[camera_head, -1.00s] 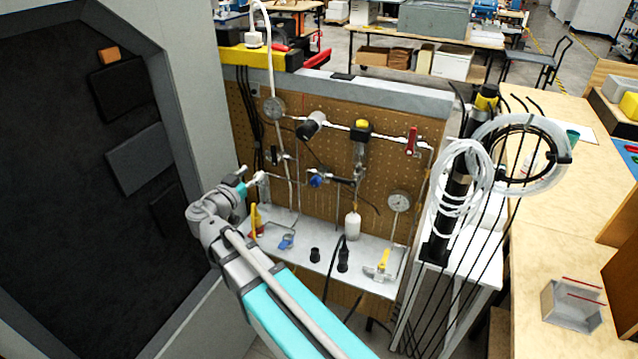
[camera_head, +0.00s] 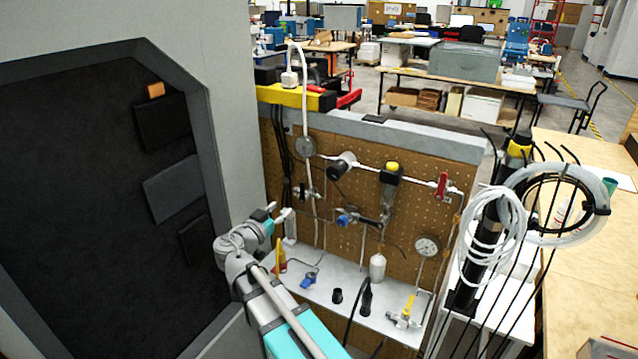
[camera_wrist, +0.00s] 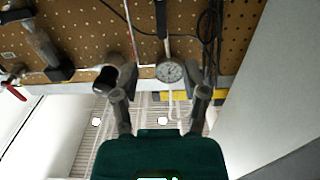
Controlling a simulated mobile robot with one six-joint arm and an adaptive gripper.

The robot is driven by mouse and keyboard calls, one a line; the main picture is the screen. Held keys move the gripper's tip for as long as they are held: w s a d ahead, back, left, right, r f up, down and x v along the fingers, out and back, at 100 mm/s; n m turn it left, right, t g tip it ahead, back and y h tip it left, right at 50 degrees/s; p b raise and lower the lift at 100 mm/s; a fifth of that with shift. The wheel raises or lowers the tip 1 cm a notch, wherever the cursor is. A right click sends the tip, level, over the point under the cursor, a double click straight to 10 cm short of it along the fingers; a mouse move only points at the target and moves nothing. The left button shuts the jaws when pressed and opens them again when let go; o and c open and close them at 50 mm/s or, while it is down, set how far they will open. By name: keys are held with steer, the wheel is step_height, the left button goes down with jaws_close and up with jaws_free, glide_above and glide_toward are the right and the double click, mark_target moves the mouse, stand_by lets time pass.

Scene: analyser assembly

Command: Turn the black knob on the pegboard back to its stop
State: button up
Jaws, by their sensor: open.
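The pegboard (camera_head: 410,190) stands beyond my arm. My gripper (camera_head: 281,216) is open and empty, low at the board's left side.
A white shelf (camera_head: 320,283) below the board holds a white bottle (camera_head: 377,268) and small fittings. A red-handled valve (camera_head: 442,186) and a yellow-topped valve (camera_head: 391,172) are further right. A grey cabinet wall (camera_head: 235,130) stands close on the left.

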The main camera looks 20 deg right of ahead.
steer(key=s+d+f+n+g+y, duration=0.1)
steer(key=s+d+f+g+y, duration=0.1)
steer(key=s+d+f+g, duration=0.4)
steer(key=s+d+f+n+g+y, duration=0.2)
steer(key=s+f+n+g+y, duration=0.4)
steer(key=s+f+n+y, duration=0.2)
steer(key=shift+s+f+g+y, duration=0.4)
steer(key=shift+s+f+y, duration=1)
steer(key=shift+s+f, duration=0.75)
steer(key=shift+w, duration=0.1)
steer(key=shift+f, duration=0.1)
